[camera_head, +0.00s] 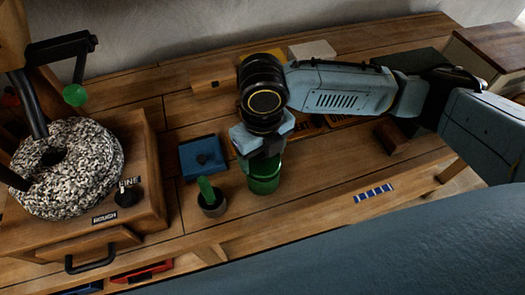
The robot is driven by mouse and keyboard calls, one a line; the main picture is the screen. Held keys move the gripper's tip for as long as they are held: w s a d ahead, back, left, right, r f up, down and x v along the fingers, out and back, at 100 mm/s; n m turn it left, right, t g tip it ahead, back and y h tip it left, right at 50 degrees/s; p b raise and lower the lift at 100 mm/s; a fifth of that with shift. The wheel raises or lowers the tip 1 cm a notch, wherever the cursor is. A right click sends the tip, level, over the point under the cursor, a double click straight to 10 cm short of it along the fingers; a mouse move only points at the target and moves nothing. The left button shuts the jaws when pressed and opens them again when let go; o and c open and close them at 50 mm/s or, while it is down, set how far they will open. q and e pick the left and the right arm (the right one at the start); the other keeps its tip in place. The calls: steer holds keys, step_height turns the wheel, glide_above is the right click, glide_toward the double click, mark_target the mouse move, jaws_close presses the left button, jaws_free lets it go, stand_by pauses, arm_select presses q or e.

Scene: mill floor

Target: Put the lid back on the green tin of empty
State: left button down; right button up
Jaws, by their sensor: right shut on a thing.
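The green tin (264,184) stands upright on the wooden bench, near the middle of the view. My right gripper (262,152) points down right over the tin. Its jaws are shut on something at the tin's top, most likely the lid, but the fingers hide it. I cannot tell whether the lid is seated on the rim or held just above it. The tin's mouth is largely hidden by my gripper. My left gripper is not in view.
A blue square piece with a dark knob (205,155) and a small dark pot with a green piece (211,203) stand left of the tin. A mill with a speckled stone (90,165) fills the left. A blue-and-white strip (374,193) lies right on clear bench.

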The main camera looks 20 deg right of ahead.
steer(key=shift+f+p, duration=0.15)
steer(key=shift+p, duration=1.05)
stand_by(1.3)
steer(key=o, duration=1)
steer(key=shift+o, duration=0.7)
step_height(320, 180, up, 7)
steer(key=p, duration=0.8)
